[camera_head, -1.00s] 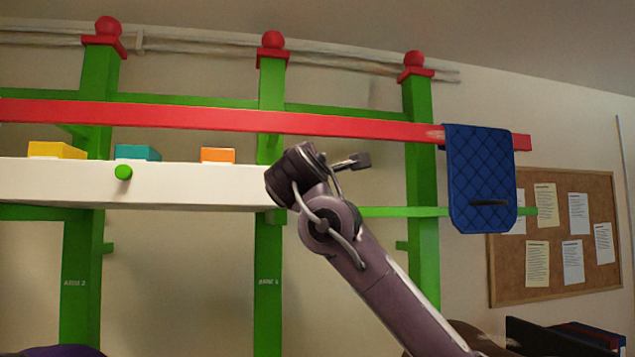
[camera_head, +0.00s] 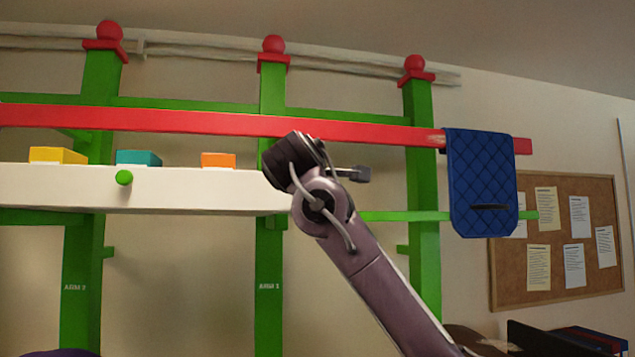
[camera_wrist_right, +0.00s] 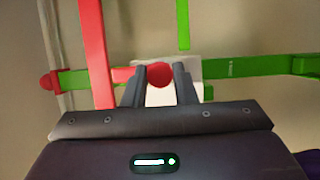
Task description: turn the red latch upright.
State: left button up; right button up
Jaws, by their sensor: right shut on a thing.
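The red latch (camera_wrist_right: 160,75) shows in the right wrist view as a round red knob end between my right gripper's two dark fingers (camera_wrist_right: 160,86). My right gripper is shut on it. A short red bar runs from the knob toward the red rail, roughly in line with the green post behind. In the head view my right gripper's dark body (camera_head: 293,160) is in front of the middle post, just under the red rail, and hides the latch and fingertips. My left gripper is not in view.
The red rail (camera_head: 200,122) crosses the green posts (camera_head: 270,310). A blue quilted pad (camera_head: 482,185) hangs over its right end. A white shelf (camera_head: 60,188) at left bears yellow (camera_head: 58,155), teal (camera_head: 139,158) and orange (camera_head: 218,160) blocks. A corkboard (camera_head: 555,240) hangs at right.

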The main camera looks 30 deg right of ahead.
jog(key=o, duration=1)
jog(key=shift+w, duration=0.1)
jog(key=b+v, duration=0.4)
jog(key=v, duration=0.3)
jog(key=shift+s+a, duration=0.2)
jog(key=shift+s, duration=0.15)
